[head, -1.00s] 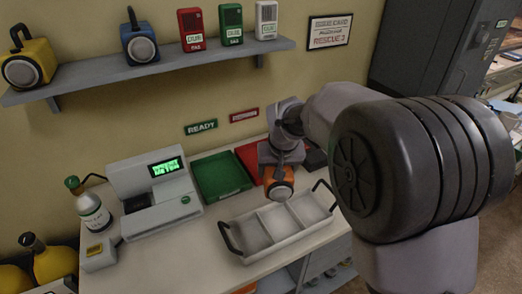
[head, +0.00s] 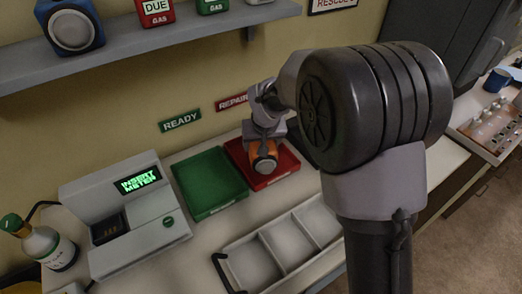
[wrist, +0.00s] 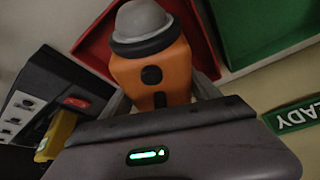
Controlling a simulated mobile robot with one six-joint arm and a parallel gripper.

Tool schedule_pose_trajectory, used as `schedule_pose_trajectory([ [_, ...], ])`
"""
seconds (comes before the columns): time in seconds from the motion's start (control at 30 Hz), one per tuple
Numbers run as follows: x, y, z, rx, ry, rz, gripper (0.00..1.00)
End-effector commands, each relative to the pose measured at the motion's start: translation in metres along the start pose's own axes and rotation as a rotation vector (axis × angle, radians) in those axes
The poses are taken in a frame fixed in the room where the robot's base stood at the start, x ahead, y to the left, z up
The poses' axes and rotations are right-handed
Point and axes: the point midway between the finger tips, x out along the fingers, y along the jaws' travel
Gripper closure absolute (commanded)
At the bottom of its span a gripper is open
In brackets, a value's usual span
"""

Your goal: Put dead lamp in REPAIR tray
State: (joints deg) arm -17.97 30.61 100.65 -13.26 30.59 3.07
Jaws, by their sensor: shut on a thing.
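The orange lamp (head: 262,161) with a grey round lens is held in my gripper (head: 264,146), at the red tray (head: 285,165) below the REPAIR sign (head: 231,102). I cannot tell whether the lamp touches the tray floor. In the wrist view the orange lamp (wrist: 152,78) stands out between the fingers, its grey lens end away from the palm. The red tray (wrist: 92,45) shows behind it. My gripper (wrist: 158,100) is shut on the lamp's body; the fingers are partly hidden.
A green tray (head: 210,184) under the READY sign (head: 180,121) lies left of the red tray. A grey divided carrier (head: 283,243) stands in front. A meter station (head: 125,215) with a lit screen and a bottle (head: 48,248) are at left. A shelf (head: 150,50) hangs above.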

Motion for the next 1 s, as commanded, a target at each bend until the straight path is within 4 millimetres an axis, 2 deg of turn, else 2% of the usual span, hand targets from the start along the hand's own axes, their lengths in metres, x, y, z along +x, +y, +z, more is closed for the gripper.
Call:
schedule_pose_trajectory([
  [0.03,0.012,0.0,0.005,0.0,0.001,0.0,1.0],
  [0.07,0.015,0.0,0.006,0.0,0.001,0.0,1.0],
  [0.4,0.016,0.0,0.006,0.0,0.003,0.0,1.0],
  [0.43,0.016,0.0,0.007,0.0,0.001,0.0,0.25],
  [0.53,0.016,0.0,0.006,0.0,0.001,0.0,0.07],
  [0.83,0.013,0.0,0.005,0.0,0.001,0.0,0.07],
  [0.93,-0.001,0.0,0.004,0.0,0.002,0.0,0.07],
  [1.0,-0.021,0.0,0.003,-0.001,0.004,-0.001,0.07],
])
